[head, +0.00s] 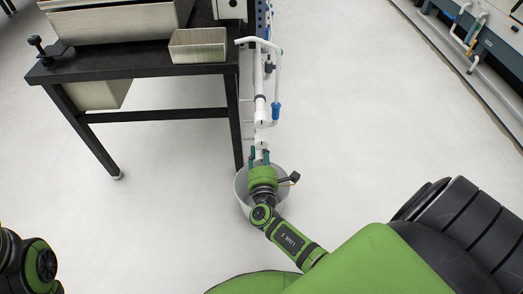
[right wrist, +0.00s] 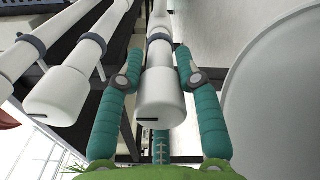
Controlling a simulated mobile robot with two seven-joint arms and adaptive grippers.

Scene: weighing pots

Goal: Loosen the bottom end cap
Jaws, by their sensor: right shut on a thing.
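White pipework (head: 260,110) runs down beside the right end of the black table, over a light grey bucket (head: 241,190) on the floor. My right gripper (head: 261,155) reaches over the bucket and is at the lower end of the pipe. Whether the cap has turned cannot be told. My left gripper is out of view.
The black table (head: 140,65) stands at the left, with a metal tray (head: 198,46) near its right edge. Other white pipe ends (right wrist: 58,95) lie left of my fingers; the bucket wall (right wrist: 275,90) curves close on the right. The floor right of the bucket is clear.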

